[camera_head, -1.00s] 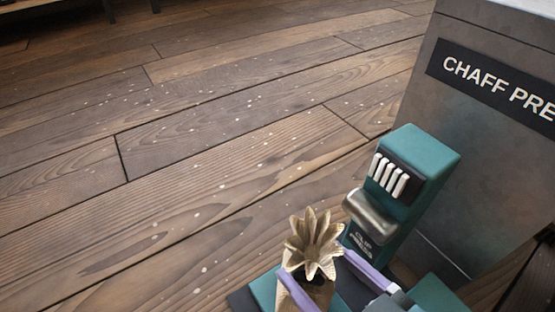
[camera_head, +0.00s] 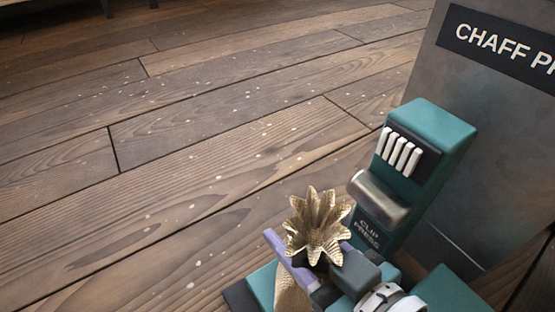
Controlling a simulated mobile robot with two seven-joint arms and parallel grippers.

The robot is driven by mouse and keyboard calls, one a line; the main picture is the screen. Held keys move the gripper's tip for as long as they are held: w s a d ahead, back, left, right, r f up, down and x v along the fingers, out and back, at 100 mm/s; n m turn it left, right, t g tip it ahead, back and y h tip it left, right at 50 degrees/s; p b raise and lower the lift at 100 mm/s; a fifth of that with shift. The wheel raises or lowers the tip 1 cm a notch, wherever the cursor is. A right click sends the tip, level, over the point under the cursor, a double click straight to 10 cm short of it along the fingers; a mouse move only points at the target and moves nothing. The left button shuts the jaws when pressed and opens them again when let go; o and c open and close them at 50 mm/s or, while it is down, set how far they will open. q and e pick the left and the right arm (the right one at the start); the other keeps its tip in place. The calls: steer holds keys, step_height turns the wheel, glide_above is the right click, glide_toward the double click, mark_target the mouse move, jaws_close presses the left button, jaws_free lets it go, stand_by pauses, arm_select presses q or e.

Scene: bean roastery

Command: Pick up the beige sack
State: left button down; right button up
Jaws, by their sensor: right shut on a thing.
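The beige sack (camera_head: 318,226) stands at the bottom middle of the head view, its top gathered into a star-shaped ruffle. My right gripper (camera_head: 312,262) comes in from the lower right and is shut on the sack just below the ruffle. Its purple finger (camera_head: 280,250) shows on the left side of the sack. Part of the sack's body (camera_head: 290,292) shows below the finger; the rest is hidden by the gripper and the frame's edge. My left gripper is not in view.
A teal clip press (camera_head: 428,150) with white clips stands just behind the sack, its teal base (camera_head: 262,285) beneath. A grey chaff press cabinet (camera_head: 455,105) fills the right side. The wooden floor to the left is clear.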

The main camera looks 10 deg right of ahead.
jaws_close()
stand_by(0.8)
steer(key=shift+r, duration=0.1)
